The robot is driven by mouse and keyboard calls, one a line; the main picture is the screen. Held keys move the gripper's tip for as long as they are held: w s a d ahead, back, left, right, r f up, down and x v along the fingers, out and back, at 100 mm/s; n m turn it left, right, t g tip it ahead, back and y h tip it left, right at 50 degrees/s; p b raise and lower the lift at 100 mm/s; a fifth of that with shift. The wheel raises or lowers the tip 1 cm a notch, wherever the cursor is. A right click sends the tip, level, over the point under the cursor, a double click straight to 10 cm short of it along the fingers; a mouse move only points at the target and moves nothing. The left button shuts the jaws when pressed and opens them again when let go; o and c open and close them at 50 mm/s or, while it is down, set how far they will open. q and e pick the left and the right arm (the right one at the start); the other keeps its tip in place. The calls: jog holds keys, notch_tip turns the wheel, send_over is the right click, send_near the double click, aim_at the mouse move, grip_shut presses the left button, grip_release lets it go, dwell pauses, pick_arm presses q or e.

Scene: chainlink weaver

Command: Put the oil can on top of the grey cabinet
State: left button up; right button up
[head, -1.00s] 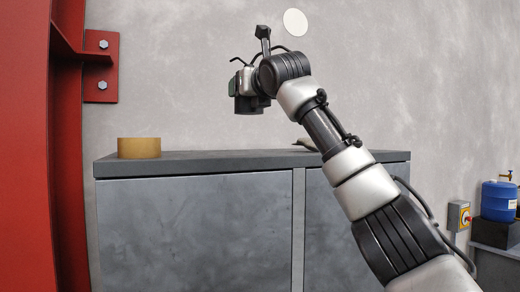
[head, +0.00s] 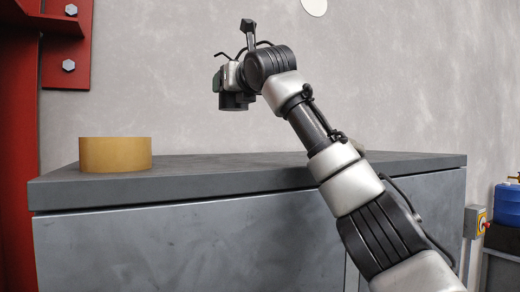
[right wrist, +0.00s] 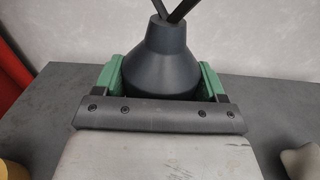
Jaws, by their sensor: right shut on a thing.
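The dark grey oil can (right wrist: 170,60), with a cone-shaped top and thin rods at its tip, is gripped between the green-padded fingers of my right gripper (right wrist: 165,78). In the head view, the can's dark lower body (head: 235,102) hangs below my right gripper (head: 219,82), upright and apart from the surface below. The grey cabinet (head: 200,240) has a dark flat top (head: 230,170), which also shows in the right wrist view (right wrist: 55,95). The can appears above this top. My left gripper is not in view.
A tan roll (head: 115,155) stands on the cabinet top at the left. A small pale object (right wrist: 302,161) lies on the top at the right, mostly hidden by my arm in the head view. The middle looks clear. A red steel column (head: 18,150) stands left.

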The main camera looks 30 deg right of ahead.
aim_at(225, 96)
jog(key=s+a+f+b, duration=0.1)
jog(key=s+a+f, duration=0.1)
jog(key=s+f, duration=0.1)
jog(key=shift+a, duration=0.35)
jog(key=s+a+f, duration=0.2)
jog(key=s+a, duration=0.1)
jog(key=s+a+f, duration=0.1)
jog(key=s, duration=0.1)
jog(key=shift+a+f, duration=0.25)
jog(key=shift+f, duration=0.15)
jog(key=shift+s+f+p, duration=0.1)
jog(key=shift+f+p, duration=0.05)
jog(key=shift+p, duration=0.15)
notch_tip(225, 96, down, 3)
jog(key=shift+f+p, duration=0.1)
jog(key=shift+p, duration=0.45)
jog(key=shift+f, duration=0.35)
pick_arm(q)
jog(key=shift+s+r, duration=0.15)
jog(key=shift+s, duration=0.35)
pick_arm(e)
jog(key=shift+f, duration=0.1)
